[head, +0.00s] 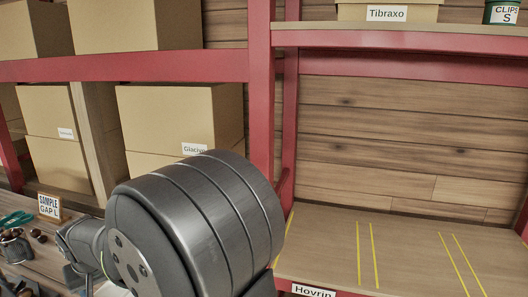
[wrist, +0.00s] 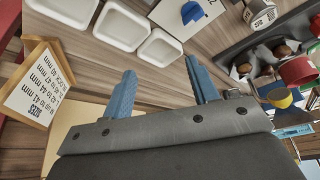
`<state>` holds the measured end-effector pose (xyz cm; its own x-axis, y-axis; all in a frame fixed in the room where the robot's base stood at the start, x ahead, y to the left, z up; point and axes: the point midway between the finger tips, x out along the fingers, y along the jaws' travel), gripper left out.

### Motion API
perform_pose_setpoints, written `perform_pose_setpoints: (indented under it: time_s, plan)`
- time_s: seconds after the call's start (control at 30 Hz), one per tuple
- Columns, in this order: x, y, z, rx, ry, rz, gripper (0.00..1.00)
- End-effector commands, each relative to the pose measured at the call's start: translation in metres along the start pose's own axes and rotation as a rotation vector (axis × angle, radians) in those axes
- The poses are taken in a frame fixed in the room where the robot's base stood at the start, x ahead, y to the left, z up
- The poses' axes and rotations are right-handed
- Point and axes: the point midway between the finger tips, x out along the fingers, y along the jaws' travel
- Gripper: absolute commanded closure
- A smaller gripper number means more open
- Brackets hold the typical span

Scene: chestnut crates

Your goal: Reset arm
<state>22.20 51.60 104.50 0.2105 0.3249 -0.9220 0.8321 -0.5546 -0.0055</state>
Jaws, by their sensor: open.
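My gripper (wrist: 162,92) shows in the wrist view with two blue fingers spread apart and nothing between them. It is above the wooden bench (wrist: 140,64). In the head view my large dark arm joint fills the lower middle and hides part of the bench and the lower shelves. The gripper's fingertips cannot be made out in the head view.
Three white trays (wrist: 112,24), a sizes sign (wrist: 38,84) and a dark crate (wrist: 236,56) with chestnuts surround the gripper. Red shelving (head: 262,100) holds cardboard boxes (head: 180,118). The right shelf (head: 400,250), marked with yellow lines, is bare.

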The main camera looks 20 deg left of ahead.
Motion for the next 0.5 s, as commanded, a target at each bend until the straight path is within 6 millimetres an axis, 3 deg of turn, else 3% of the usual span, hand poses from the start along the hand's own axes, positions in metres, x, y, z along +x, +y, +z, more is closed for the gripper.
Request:
perform_pose_setpoints:
  time_s: [0.5]
  plan:
    - [0.046,-0.004,-0.072,0.007,-0.004,-0.005,0.46]
